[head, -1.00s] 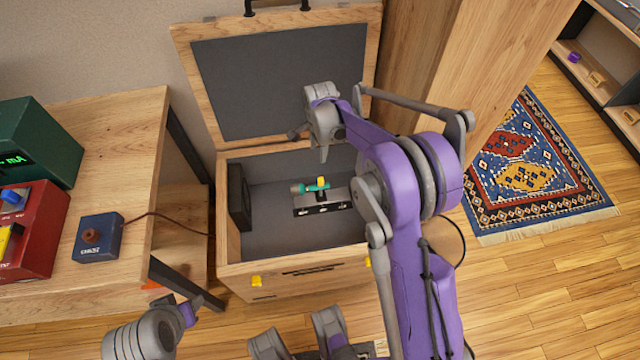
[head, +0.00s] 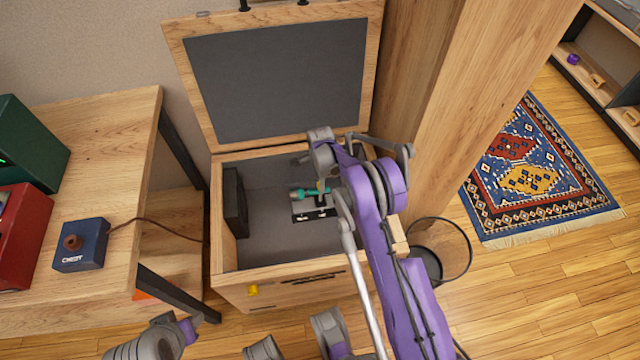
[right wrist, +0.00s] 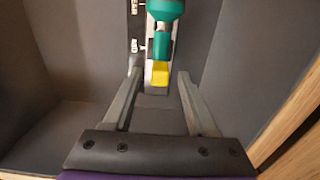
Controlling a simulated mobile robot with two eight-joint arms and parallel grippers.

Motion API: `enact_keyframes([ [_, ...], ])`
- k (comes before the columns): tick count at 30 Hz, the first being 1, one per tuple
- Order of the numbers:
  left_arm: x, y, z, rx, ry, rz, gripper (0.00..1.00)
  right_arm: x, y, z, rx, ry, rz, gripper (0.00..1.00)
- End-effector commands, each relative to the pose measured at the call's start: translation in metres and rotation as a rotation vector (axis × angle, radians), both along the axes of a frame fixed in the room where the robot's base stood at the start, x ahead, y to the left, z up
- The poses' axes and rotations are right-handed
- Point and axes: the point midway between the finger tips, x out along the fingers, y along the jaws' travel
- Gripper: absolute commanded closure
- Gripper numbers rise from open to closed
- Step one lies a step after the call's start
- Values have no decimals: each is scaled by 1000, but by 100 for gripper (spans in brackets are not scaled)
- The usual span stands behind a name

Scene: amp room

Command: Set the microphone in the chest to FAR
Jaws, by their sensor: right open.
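The wooden chest (head: 290,278) stands open, its grey-lined lid (head: 280,80) raised at the back. Inside on its floor is the microphone, a teal body (head: 310,192) on a silver and black mount (head: 311,210). In the right wrist view the teal body (right wrist: 163,42) is at the top, with a yellow block (right wrist: 160,73) nearer me. My right gripper (right wrist: 160,80) is open, one finger on each side of the yellow block in that view; I cannot tell whether they touch it. In the head view my right arm hides part of the microphone.
A black speaker-like box (head: 235,203) is on the chest's left inner wall. A table (head: 120,130) at left holds a blue box (head: 80,245) marked CHEST, its cable running toward the chest. A wire bin (head: 455,250) stands right of the chest, by a wooden pillar (head: 450,100).

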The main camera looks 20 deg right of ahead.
Motion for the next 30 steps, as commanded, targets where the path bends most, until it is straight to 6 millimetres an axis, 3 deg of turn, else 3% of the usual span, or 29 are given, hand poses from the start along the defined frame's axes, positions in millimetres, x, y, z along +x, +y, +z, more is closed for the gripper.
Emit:
enact_keyframes([
  [5, 0, 0, -3, 0, 1, 0, 50, 0, 0, -14, 0, 0, 0, 43],
  [14, 0, 0, -3, 0, 1, 0, 50, 0, 0, -16, 0, 0, 1, 43],
  [23, 0, 0, -3, 0, 1, 0, 50, 0, 0, -16, 0, 0, 1, 96],
  [24, 0, 0, -3, 0, 1, 0, 50, 0, 0, -15, 0, 0, 1, 100],
  [30, 0, 0, -3, 0, 1, 0, 50, 0, 0, -15, 0, 0, 1, 100],
])
